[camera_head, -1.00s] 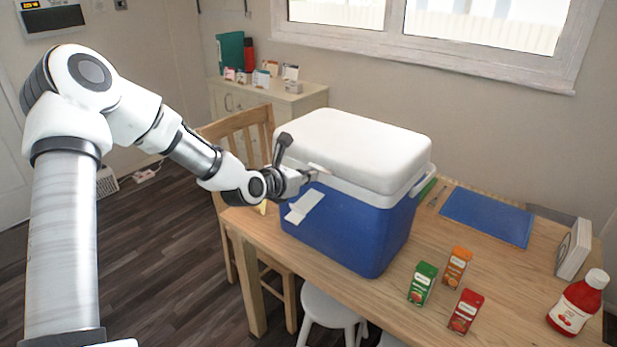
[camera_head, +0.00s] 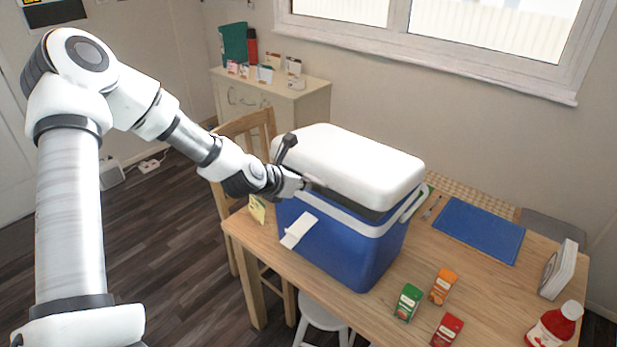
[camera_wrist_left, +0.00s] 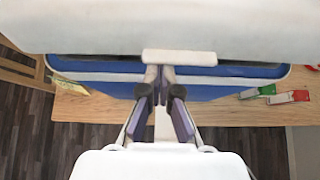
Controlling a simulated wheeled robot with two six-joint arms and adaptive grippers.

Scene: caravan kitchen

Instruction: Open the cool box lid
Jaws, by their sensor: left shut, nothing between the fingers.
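The blue cool box (camera_head: 341,246) stands on the wooden table, and its white lid (camera_head: 352,160) is raised a little at the front, with a dark gap under its front edge. My left gripper (camera_head: 303,184) is at the front edge of the lid, its fingers shut with nothing between them. In the left wrist view the fingertips (camera_wrist_left: 160,72) are right under the white lip (camera_wrist_left: 179,57) at the middle of the lid's front. Whether they touch it is hard to tell. A white latch flap (camera_head: 299,229) hangs on the box's front. My right gripper is not seen.
A chair (camera_head: 245,140) stands behind my left arm. A window (camera_head: 440,38) is behind the table.

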